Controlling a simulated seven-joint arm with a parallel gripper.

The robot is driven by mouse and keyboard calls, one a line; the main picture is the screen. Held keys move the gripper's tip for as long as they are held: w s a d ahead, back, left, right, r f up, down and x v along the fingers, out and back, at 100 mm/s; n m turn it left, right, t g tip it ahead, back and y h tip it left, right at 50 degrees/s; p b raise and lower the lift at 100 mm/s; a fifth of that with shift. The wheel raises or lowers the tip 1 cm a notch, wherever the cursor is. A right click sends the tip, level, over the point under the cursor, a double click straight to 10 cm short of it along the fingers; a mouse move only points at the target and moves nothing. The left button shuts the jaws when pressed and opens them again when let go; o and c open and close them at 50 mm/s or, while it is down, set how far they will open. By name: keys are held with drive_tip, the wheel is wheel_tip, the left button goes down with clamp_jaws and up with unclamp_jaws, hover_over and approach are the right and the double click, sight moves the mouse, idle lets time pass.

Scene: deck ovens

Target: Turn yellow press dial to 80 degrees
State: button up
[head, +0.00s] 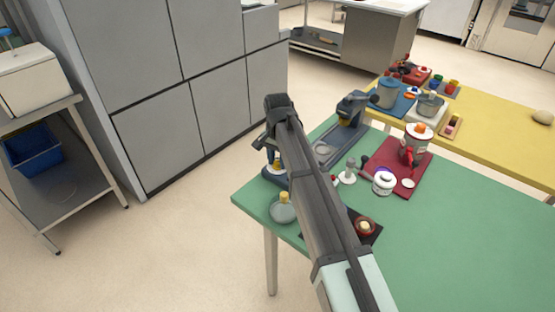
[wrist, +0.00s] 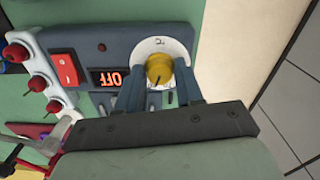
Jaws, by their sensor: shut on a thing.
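The yellow press dial (wrist: 159,70) sits on a round white scale plate (wrist: 178,47) on a blue-grey control panel (wrist: 121,42) in the wrist view. My gripper (wrist: 159,88) is shut on the dial, with one finger on each side. A dark pointer line shows on the dial; the scale marks are too small to read. A lit display (wrist: 108,79) on the panel appears to read OFF. In the head view my gripper (head: 273,152) is at the table's left edge, and my arm hides much of the panel (head: 272,178).
A red switch (wrist: 64,69) and several red knobs beside it lie left of the dial in the wrist view. The green table's (head: 460,230) right side is clear.

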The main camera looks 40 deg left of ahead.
sight(278, 162)
idle(0.4)
drive_tip(key=o, duration=1)
drive_tip(key=shift+r, duration=0.1)
wheel_tip(278, 162, up, 14)
drive_tip(key=shift+f, duration=0.15)
idle(0.4)
